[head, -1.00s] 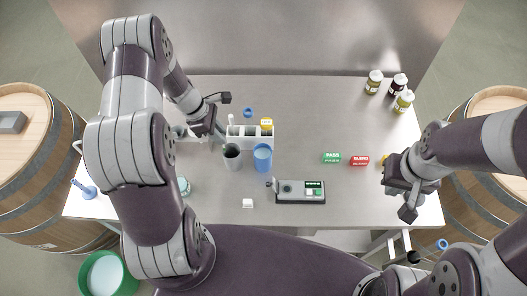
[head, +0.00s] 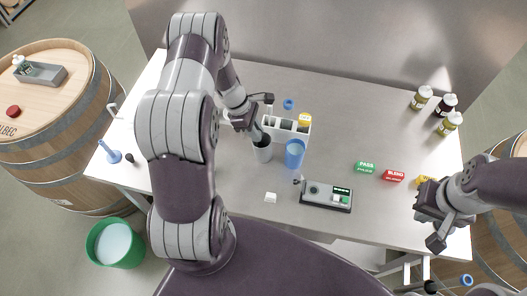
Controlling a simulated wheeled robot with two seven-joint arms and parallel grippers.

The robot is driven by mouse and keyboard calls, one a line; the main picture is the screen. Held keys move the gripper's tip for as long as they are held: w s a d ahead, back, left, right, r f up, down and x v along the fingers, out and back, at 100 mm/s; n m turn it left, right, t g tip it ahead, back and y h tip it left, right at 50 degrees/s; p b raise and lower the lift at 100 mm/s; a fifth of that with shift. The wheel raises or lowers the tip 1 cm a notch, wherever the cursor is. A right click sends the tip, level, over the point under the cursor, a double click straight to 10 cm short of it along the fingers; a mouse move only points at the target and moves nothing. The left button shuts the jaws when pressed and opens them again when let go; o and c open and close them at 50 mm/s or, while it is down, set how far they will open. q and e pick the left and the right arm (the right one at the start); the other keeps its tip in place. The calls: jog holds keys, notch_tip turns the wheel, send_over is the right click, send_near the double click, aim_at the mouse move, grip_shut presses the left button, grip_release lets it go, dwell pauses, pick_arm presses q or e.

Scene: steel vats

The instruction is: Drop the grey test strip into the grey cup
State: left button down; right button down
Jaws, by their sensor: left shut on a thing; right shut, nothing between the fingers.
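The grey cup (head: 263,152) stands upright on the steel bench, left of the blue cup. My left gripper (head: 254,128) is just above and behind the grey cup's rim. It is shut on a thin dark grey piece, the grey test strip (head: 257,134), which is small and partly hidden by the fingers. The strip's lower end is close to the cup's mouth; I cannot tell whether it is inside. My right gripper (head: 435,238) is shut and empty at the bench's right side.
A white rack (head: 299,134) and a blue cup (head: 294,155) stand close to the grey cup. A grey meter (head: 326,195) and a small white block (head: 270,197) lie in front. Several bottles (head: 421,98) stand at back right.

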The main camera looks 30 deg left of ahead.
pick_arm(q)
jog(key=shift+d+r, duration=0.1)
jog(key=shift+d, duration=0.05)
jog(key=c, duration=0.9)
grip_release()
jog(key=shift+r, duration=0.1)
jog(key=shift+a+r, duration=0.3)
jog(key=shift+r, duration=0.05)
jog(key=b+v, duration=0.3)
jog(key=v, duration=0.8)
jog(key=shift+s+r, duration=0.1)
jog(key=shift+r, duration=0.3)
